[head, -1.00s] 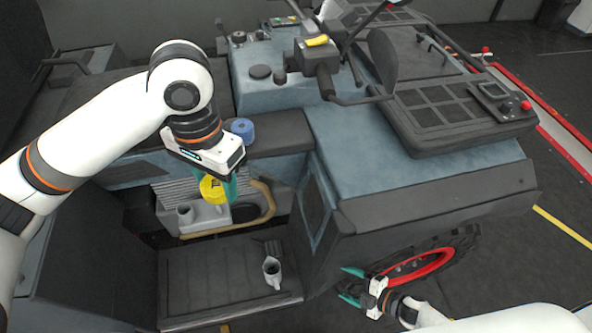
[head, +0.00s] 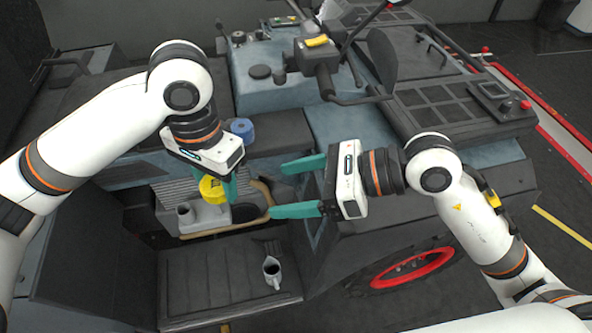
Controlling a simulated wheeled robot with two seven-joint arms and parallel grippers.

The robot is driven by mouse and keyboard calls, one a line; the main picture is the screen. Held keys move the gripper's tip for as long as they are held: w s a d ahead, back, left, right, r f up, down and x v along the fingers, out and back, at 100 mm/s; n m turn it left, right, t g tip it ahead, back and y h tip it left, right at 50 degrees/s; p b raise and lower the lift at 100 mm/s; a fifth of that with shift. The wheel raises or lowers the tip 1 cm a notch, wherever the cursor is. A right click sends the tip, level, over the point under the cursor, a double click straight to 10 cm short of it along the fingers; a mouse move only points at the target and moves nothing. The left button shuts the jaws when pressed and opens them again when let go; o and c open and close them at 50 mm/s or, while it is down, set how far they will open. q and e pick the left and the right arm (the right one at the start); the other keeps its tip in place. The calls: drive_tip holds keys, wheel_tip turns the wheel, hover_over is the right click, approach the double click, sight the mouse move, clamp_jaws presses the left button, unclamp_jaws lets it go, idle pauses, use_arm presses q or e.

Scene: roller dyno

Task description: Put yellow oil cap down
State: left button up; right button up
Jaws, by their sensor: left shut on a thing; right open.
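The yellow oil cap (head: 211,189) is held in my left gripper (head: 226,187), whose teal fingers are shut on it. It hangs just above the grey engine part with the open filler neck (head: 187,212), in the vehicle's open side bay. My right gripper (head: 302,188) is open and empty, its two teal fingers spread and pointing left, to the right of the cap and in front of the bay. The far finger of my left gripper is partly hidden by the cap and the gripper body.
A small metal jug (head: 272,271) stands on the dark footboard (head: 215,285) below the bay. A blue roll (head: 242,128) sits on the dark ledge above. A tan hose (head: 262,205) curves beside the engine part. A red-rimmed wheel (head: 412,269) is at lower right.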

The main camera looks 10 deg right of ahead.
drive_tip(key=shift+n+t, duration=0.3)
drive_tip(key=shift+t, duration=0.1)
drive_tip(key=x, duration=0.3)
drive_tip(key=r+x, duration=0.1)
drive_tip(key=x, duration=0.7)
drive_tip(key=shift+a+r, duration=0.3)
drive_tip(key=shift+r, duration=0.05)
drive_tip(key=shift+s, duration=0.1)
drive_tip(key=c, duration=1)
use_arm(q)
drive_tip(key=o, duration=1.6)
drive_tip(key=shift+c, duration=0.2)
use_arm(e)
drive_tip(key=shift+c, duration=0.2)
use_arm(q)
drive_tip(key=shift+r, duration=0.1)
